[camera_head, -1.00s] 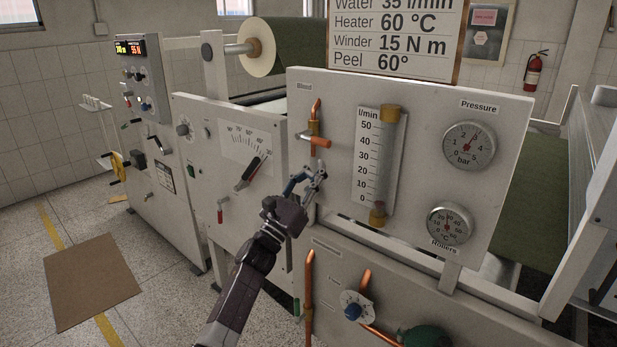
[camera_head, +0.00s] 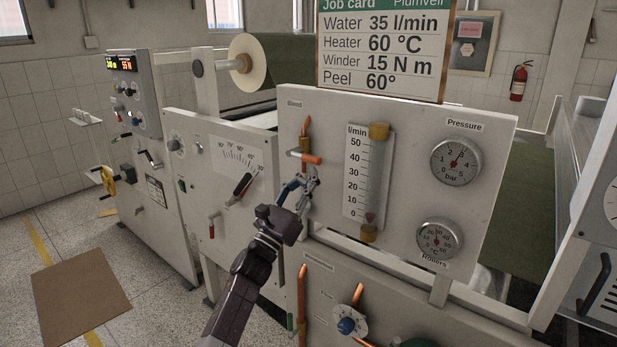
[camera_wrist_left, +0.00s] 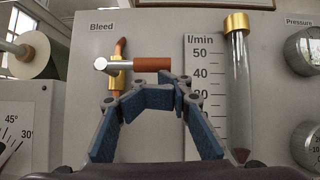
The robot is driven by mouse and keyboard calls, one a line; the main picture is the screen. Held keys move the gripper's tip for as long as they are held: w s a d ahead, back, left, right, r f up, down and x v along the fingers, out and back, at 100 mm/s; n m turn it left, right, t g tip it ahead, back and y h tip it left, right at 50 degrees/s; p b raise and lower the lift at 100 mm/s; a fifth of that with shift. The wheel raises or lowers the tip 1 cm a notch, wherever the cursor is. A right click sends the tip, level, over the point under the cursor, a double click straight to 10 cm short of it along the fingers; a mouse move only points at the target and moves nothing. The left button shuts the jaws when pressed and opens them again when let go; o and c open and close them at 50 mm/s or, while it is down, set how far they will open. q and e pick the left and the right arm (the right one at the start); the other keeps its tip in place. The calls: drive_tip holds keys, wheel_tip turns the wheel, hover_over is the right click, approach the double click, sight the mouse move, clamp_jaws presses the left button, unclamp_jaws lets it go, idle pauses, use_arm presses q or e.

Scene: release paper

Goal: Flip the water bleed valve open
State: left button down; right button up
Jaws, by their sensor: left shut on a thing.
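The bleed valve (camera_head: 305,145) is on the grey panel under the "Bleed" label, with a brass body and a copper pipe above. Its orange lever grip (camera_head: 313,159) points right, roughly level; it also shows in the left wrist view (camera_wrist_left: 153,64). My left gripper (camera_head: 305,180) is at the valve, just below the grip in the picture. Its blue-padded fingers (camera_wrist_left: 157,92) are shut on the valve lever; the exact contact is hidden. The flow tube (camera_head: 374,180) right of it has its red float (camera_head: 370,217) near the bottom. My right gripper is not in view.
The job card (camera_head: 383,50) above reads Water 35 l/min. Pressure (camera_head: 455,161) and roller (camera_head: 439,239) gauges sit to the right. A red-black lever (camera_head: 241,188) is on the left panel. A blue-knobbed valve (camera_head: 347,325) is below. Open floor lies at left.

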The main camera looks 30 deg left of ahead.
use_arm(q)
drive_tip(key=shift+r+n+y, duration=0.3)
drive_tip(key=shift+n+y, duration=0.3)
drive_tip(key=shift+n, duration=0.1)
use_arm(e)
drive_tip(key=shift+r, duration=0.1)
use_arm(q)
drive_tip(key=n+y, duration=0.1)
drive_tip(key=r+n+y, duration=0.1)
drive_tip(key=n, duration=0.1)
drive_tip(key=shift+d+r, duration=0.2)
drive_tip(key=shift+d, duration=0.05)
drive_tip(key=shift+r+g, duration=0.1)
drive_tip(key=shift+g, duration=0.2)
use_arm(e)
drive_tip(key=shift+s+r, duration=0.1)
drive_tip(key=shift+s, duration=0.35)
use_arm(q)
drive_tip(key=shift+s, duration=0.1)
